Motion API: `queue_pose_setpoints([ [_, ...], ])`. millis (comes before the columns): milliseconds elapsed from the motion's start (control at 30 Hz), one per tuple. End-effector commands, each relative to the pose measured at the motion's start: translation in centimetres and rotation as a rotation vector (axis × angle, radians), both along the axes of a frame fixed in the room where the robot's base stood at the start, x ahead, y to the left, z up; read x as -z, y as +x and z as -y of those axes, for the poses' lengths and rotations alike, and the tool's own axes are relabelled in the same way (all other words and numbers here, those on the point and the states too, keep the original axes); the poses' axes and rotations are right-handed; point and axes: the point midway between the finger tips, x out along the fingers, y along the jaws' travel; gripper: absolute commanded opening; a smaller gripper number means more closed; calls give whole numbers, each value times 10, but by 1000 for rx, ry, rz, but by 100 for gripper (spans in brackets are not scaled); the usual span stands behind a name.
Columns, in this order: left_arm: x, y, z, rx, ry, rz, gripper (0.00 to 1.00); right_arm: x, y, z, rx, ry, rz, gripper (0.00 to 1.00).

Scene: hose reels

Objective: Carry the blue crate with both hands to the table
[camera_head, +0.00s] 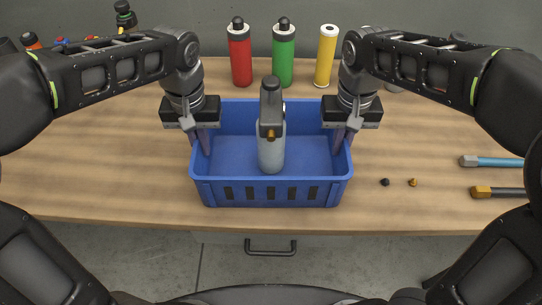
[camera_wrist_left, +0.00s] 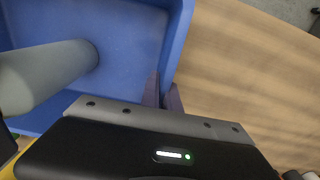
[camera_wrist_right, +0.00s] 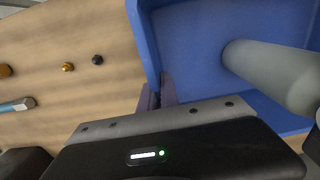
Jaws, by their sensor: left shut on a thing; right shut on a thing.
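The blue crate (camera_head: 272,193) is upright over the wooden table (camera_head: 100,180), near its front edge; I cannot tell whether it touches the tabletop. A grey spray bottle (camera_head: 271,150) with a dark head stands inside it, and its body also shows in the left wrist view (camera_wrist_left: 45,72) and the right wrist view (camera_wrist_right: 275,72). My left gripper (camera_head: 203,148) is shut on the crate's left side wall (camera_wrist_left: 178,45). My right gripper (camera_head: 341,148) is shut on its right side wall (camera_wrist_right: 145,45). The fingertips straddle the walls and are partly hidden.
Red (camera_head: 240,52), green (camera_head: 283,52) and yellow (camera_head: 326,55) bottles stand behind the crate. A black cap (camera_head: 385,182) and a brass fitting (camera_head: 413,182) lie to its right. Two tools, one blue-handled (camera_head: 492,161) and one dark-handled (camera_head: 497,192), lie at the far right. Table left of the crate is clear.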

Motion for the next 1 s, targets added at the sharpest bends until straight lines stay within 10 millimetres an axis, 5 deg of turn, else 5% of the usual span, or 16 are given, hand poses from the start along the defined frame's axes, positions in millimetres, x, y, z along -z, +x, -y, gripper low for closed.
queue_pose_setpoints([
  [700, -48, 0, 0, 0, 0, 2, 0, -48, 0, 0, 0, 0, 2, 0],
  [1000, -51, 0, 0, 0, 0, 2, 0, -51, 0, 0, 0, 0, 2, 0],
])
